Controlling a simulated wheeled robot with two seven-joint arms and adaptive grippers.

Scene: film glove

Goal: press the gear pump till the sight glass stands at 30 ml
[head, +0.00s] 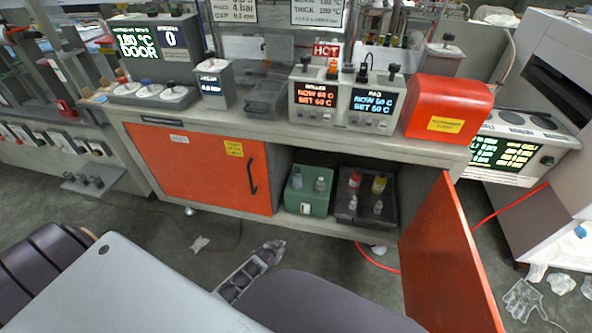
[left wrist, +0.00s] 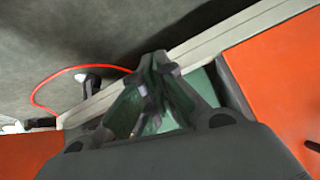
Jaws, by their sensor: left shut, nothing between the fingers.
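My left gripper (head: 276,246) is shut and empty, low in front of the open cupboard under the bench. Its closed fingers (left wrist: 155,65) also show in the left wrist view, with green showing behind them. A green box (head: 306,192) with small grey tops stands inside the cupboard, beyond and apart from the gripper in the head view. I cannot tell for sure which thing is the gear pump, and no sight glass can be read. My right gripper is not in view.
A dark tray (head: 347,214) with small bottles stands right of the green box. An orange door (head: 447,262) stands open at right; another orange door (head: 205,172) is shut at left. The bench top carries a twin heater controller (head: 345,103) and a red cover (head: 450,105). A red hose lies on the floor.

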